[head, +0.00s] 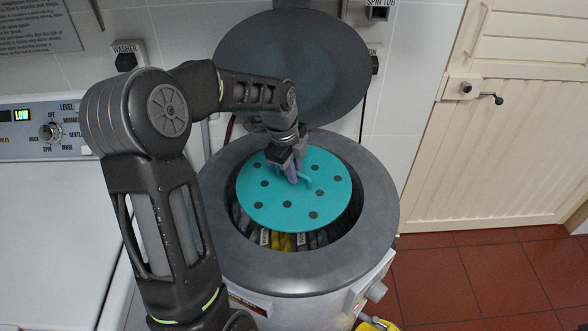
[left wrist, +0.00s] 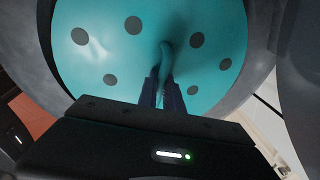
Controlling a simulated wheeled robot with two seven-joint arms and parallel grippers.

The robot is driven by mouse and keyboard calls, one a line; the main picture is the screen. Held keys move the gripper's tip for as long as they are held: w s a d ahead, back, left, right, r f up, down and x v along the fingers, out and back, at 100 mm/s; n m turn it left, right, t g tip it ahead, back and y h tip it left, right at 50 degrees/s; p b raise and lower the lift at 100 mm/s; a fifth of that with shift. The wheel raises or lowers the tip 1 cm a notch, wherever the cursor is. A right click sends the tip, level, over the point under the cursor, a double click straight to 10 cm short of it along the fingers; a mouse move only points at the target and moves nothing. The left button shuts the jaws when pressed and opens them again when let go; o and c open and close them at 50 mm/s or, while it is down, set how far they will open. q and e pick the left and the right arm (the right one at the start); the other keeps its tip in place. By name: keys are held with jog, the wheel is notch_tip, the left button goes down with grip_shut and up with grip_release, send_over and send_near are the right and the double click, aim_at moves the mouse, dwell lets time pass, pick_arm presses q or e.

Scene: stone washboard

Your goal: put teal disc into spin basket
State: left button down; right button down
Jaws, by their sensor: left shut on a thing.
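The teal disc (head: 290,205) is round and flat with several dark holes and a raised teal handle in its middle. It sits in or just over the mouth of the grey spin tub (head: 378,215), a little tilted. Grey and yellow cloths (head: 282,240) show below its near edge inside the tub. My left gripper (head: 293,176) is shut on the disc's handle from above. In the left wrist view the disc (left wrist: 110,60) fills the top, and the fingers (left wrist: 163,90) pinch its handle. Whether the disc touches the cloths is hidden. My right gripper is not in view.
The tub's round dark lid (head: 300,60) stands open behind the tub. A white washer (head: 50,220) with a control panel is at the left. A cream door (head: 520,130) and red tiled floor (head: 480,280) are at the right. A yellow object (head: 375,325) lies at the tub's foot.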

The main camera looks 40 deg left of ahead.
pick_arm(q)
notch_tip(320, 180, down, 22)
jog(key=b, duration=1.5)
jog(key=shift+f, duration=0.2)
jog(key=c, duration=1.4)
grip_release()
jog(key=shift+r, duration=0.1)
notch_tip(320, 180, up, 8)
jog(key=s, duration=0.1)
jog(key=shift+a+f, duration=0.25)
jog(key=shift+a, duration=0.1)
